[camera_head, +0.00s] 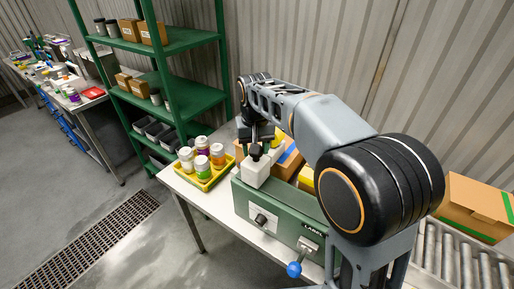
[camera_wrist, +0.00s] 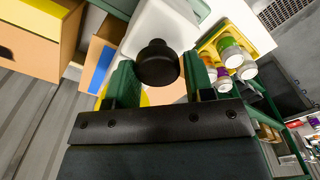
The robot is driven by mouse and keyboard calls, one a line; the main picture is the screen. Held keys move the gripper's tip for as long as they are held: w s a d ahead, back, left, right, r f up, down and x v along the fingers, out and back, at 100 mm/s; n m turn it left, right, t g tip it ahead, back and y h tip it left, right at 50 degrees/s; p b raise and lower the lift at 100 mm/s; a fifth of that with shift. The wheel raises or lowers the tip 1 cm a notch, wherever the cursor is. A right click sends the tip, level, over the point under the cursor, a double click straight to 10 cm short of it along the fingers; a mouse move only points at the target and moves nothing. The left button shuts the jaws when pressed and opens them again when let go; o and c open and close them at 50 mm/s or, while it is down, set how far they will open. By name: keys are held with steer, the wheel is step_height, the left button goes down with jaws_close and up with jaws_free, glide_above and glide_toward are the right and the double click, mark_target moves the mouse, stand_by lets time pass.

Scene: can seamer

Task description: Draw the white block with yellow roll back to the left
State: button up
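The white block (camera_head: 255,172) stands on top of the green label machine, with a black round knob (camera_head: 256,152) on it. In the wrist view the block (camera_wrist: 165,24) is close in front of my gripper. A yellow roll (camera_head: 279,140) shows just behind the block, partly hidden. My gripper (camera_wrist: 161,72) has its two green fingers apart, one on each side of the black knob (camera_wrist: 157,64). A narrow gap shows at the right finger; the left finger's edge lies very near the knob, and contact there cannot be told.
The green label machine (camera_head: 279,222) has a dial and a blue-knobbed lever (camera_head: 294,269). A yellow tray (camera_head: 206,181) with several jars sits left of it. Cardboard boxes stand behind. A roller conveyor (camera_head: 455,250) and another carton (camera_head: 475,205) are at the right. A green shelf (camera_head: 176,96) stands behind left.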

steer(key=shift+o, duration=0.8)
steer(key=shift+w+a, duration=0.1)
steer(key=shift+o, duration=1.2)
step_height(320, 180, up, 14)
steer(key=shift+f, duration=0.15)
